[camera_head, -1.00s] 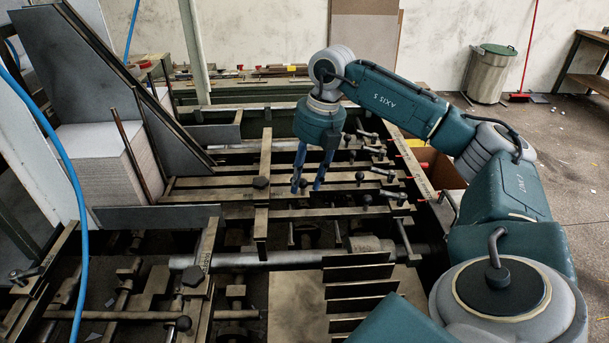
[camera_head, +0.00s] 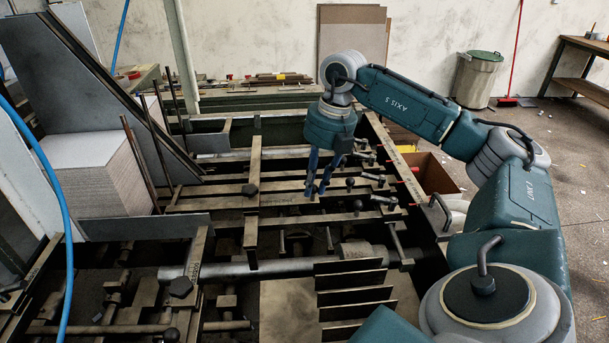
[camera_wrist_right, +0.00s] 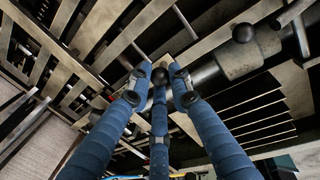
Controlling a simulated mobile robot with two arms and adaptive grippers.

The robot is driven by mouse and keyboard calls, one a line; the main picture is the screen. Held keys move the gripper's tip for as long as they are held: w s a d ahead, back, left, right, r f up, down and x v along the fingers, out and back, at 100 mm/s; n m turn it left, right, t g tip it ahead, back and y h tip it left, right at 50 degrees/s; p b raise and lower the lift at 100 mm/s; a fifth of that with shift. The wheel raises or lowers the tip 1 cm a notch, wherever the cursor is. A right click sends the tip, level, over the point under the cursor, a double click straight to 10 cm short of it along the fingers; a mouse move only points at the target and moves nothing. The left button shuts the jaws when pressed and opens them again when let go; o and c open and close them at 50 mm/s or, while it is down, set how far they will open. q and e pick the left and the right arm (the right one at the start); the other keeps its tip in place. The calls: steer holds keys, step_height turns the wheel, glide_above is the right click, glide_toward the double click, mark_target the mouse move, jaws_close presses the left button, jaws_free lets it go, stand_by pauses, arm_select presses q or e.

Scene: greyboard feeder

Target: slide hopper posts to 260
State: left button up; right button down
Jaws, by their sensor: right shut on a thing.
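My right gripper (camera_head: 316,193) points down over the flat metal bars of the feeder. In the right wrist view its blue fingers (camera_wrist_right: 157,85) are closed around a round black knob (camera_wrist_right: 159,76). In the head view I cannot make out that knob at the fingertips. Thin dark upright posts (camera_head: 139,160) stand beside the greyboard stack (camera_head: 98,178) at the left; I cannot tell which are the hopper posts. A lengthwise bar with a black knob (camera_head: 250,190) lies left of the gripper. No reading of 260 is legible. My left gripper is out of view.
Several knobbed clamp levers (camera_head: 385,201) sit right of the gripper, by a marked side rail (camera_head: 405,178). A thick round shaft (camera_head: 285,267) and several thin plates (camera_head: 350,283) lie in front. A slanted grey panel (camera_head: 85,85) rises at the left.

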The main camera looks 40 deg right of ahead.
steer(key=c, duration=1.6)
jaws_free()
steer(key=shift+w+a+r, duration=0.1)
steer(key=shift+w+a, duration=0.15)
steer(key=shift+w, duration=0.1)
steer(key=shift+s+d+r, duration=0.1)
steer(key=r, duration=0.3)
steer(key=s+d+r, duration=0.1)
steer(key=r, duration=0.7)
steer(key=shift+s+d+r, duration=0.15)
steer(key=shift+s+r, duration=0.1)
steer(key=shift+s, duration=0.1)
